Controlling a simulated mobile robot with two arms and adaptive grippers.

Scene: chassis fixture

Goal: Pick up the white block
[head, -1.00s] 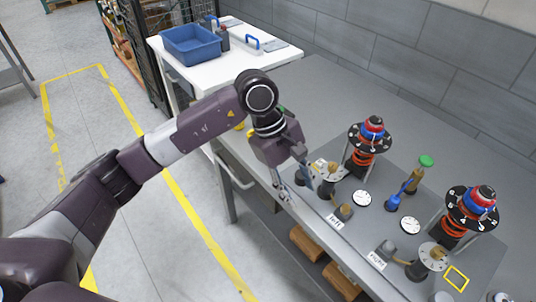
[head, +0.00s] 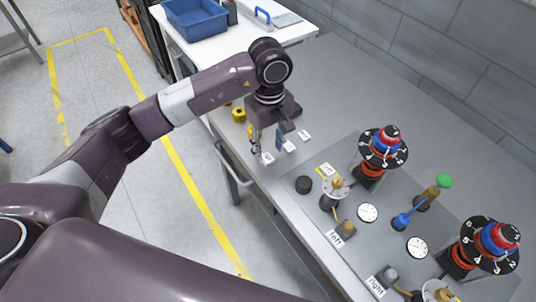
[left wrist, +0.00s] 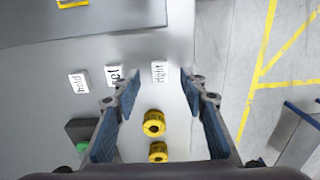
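Three small white blocks with black lettering lie in a row on the grey table. One block (left wrist: 159,72), lettered "right", is just beyond my left gripper's fingertips; in the head view it seems to be the nearest block (head: 268,158). The middle block (left wrist: 114,76) and the far block (left wrist: 79,84), which seems to read "hold", lie to its left in the wrist view. My left gripper (left wrist: 160,88) is open with nothing between its fingers; in the head view it hangs over the table (head: 266,146) by the blocks. My right gripper is out of view.
Yellow ring-like parts (left wrist: 154,122) lie between the fingers' lower parts in the wrist view, near the table's edge. The grey fixture plate with dials (head: 367,212) and red-blue knobs (head: 383,143) stands to the right. A blue bin (head: 196,17) sits on a white table behind.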

